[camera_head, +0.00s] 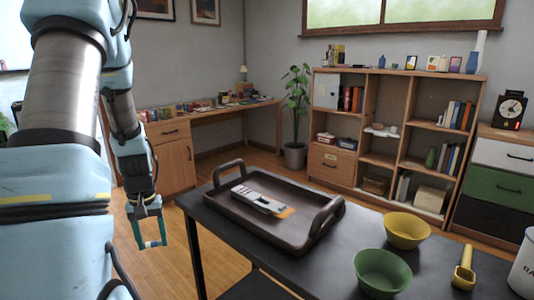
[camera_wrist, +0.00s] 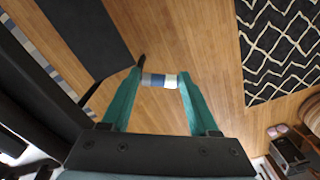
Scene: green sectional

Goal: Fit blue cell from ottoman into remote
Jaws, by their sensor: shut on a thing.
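My gripper (camera_head: 150,243) hangs over the wooden floor, left of the dark table in the head view. In the wrist view, the teal fingers of my gripper (camera_wrist: 160,80) are shut on the blue cell (camera_wrist: 156,80), a small cylinder with blue, grey and white bands. The ottoman is not identifiable in either view.
The dark table (camera_head: 345,268) also bears a yellow bowl (camera_head: 407,229), a green bowl (camera_head: 382,272), a yellow-handled tool (camera_head: 463,268) and a white canister (camera_head: 525,268). The tray has raised handles. A patterned rug (camera_wrist: 283,45) lies on the floor in the wrist view.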

